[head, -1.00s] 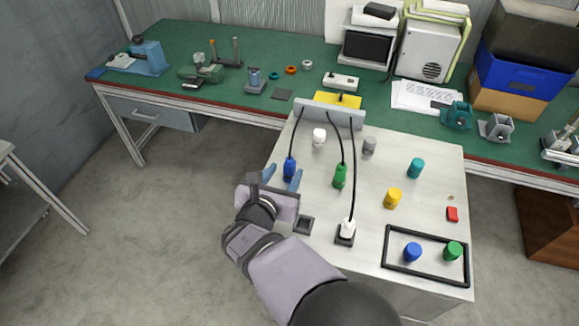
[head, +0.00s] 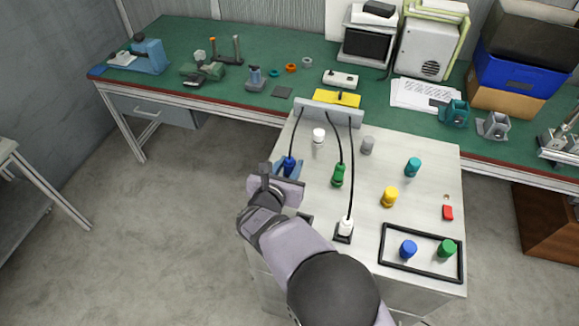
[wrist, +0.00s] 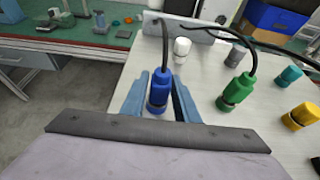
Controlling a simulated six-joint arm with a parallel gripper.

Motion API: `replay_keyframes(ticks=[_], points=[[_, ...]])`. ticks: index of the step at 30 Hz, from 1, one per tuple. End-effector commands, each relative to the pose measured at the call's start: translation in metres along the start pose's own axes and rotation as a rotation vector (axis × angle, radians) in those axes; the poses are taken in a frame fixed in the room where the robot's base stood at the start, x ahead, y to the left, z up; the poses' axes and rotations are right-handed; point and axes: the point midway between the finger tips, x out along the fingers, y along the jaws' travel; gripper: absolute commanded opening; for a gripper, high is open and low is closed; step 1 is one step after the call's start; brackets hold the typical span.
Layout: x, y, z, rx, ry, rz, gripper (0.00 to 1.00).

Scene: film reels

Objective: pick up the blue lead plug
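The blue lead plug (head: 289,166) stands on the white bench top with a black cable rising from its top; it shows in the wrist view (wrist: 159,88). My gripper (head: 287,170) has one light-blue finger on each side of it. In the wrist view my gripper (wrist: 161,98) looks open, with the plug between the fingers and narrow gaps beside its lower part. The plug appears upright.
A green lead plug (head: 338,175) stands to the right, and a white lead plug (head: 345,227) sits in a dark square socket. A white cap-like piece (head: 318,136) stands behind. The cables run to a grey bracket (head: 328,112) at the back.

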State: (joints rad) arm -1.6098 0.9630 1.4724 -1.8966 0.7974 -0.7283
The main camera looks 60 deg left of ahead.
Motion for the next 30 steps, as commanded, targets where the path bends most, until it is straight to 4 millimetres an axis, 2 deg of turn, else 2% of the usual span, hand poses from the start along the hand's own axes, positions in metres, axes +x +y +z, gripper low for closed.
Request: replay_keyframes(ticks=[1, 3, 11, 16, 20, 30], points=[[0.0, 0.0, 0.0, 0.0, 0.0, 0.0, 0.15], [0.0, 0.0, 0.0, 0.0, 0.0, 0.0, 0.0], [0.0, 0.0, 0.001, 0.0, -0.001, 0.0, 0.0], [-0.003, 0.001, 0.008, 0.003, -0.003, 0.001, 0.0], [-0.009, 0.001, 0.022, 0.004, -0.005, 0.002, 0.0], [-0.03, 0.0, 0.073, 0.004, -0.003, 0.002, 0.0]])
